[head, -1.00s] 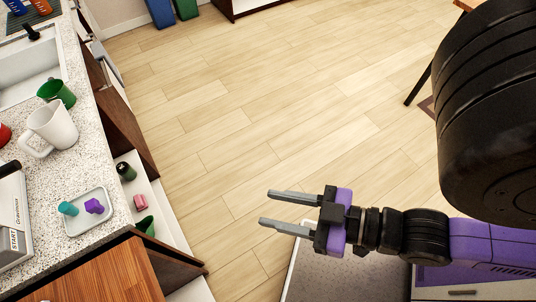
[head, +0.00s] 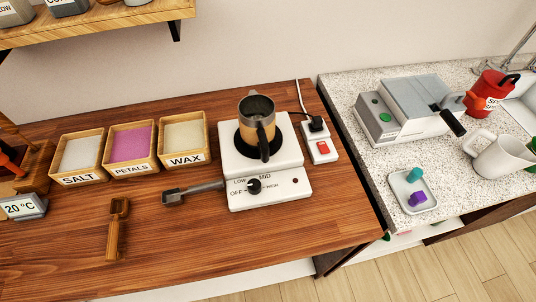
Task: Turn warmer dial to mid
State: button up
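The warmer (head: 288,158) is a white box with a black round plate on the wooden counter. A metal pitcher (head: 246,114) with a tan band and dark handle stands on the plate. The black dial (head: 254,186) is on the warmer's sloped front. Labels OFF, LOW, MID and HIGH surround it from left to right. The direction of the dial's pointer is too small to tell. A small dark spot sits to the dial's right on the same panel. My gripper is not in this view.
A dark-handled scoop (head: 195,191) lies just left of the warmer's front. A power strip (head: 319,140) with a red switch is to its right. SALT, PETALS and WAX boxes (head: 184,141) stand left. The front right counter is clear.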

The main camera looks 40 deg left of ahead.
aim_at(253, 185)
jog(key=k+l+u, duration=0.1)
jog(key=u, duration=0.3)
jog(key=k+l+u, duration=0.1)
jog(key=u, duration=0.3)
jog(key=k+u, duration=0.1)
jog(key=u, duration=0.3)
jog(key=k+u, duration=0.15)
jog(key=u, duration=0.25)
jog(key=k, duration=0.3)
jog(key=i+j, duration=0.1)
jog(key=i, duration=0.35)
